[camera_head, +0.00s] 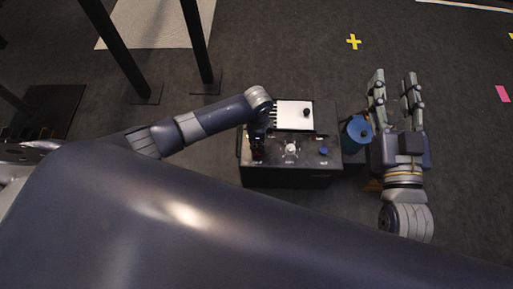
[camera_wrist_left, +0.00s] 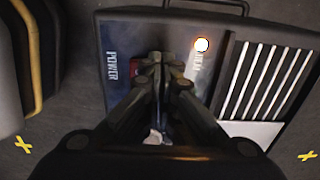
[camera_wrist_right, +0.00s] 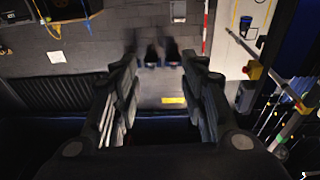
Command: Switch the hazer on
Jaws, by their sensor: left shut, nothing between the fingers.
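The hazer (camera_head: 300,178) is a dark box on the floor in the middle of the head view, with a pale plate on top. In the left wrist view its panel (camera_wrist_left: 120,30) carries the word POWER, a round glowing white light (camera_wrist_left: 201,44) with an orange rim, and pale slats. My left gripper (camera_head: 257,148) is over the hazer's left part; in its wrist view the fingertips (camera_wrist_left: 160,64) are together, between the POWER word and the light, and hide the panel beneath. Contact cannot be told. My right gripper (camera_head: 394,85) is open and empty, right of the hazer.
A blue container (camera_head: 357,133) stands against the hazer's right side, close to my right gripper. Black stand posts (camera_head: 200,50) rise at the upper left. A yellow cross (camera_head: 353,41) and a pink mark (camera_head: 502,94) lie on open dark floor.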

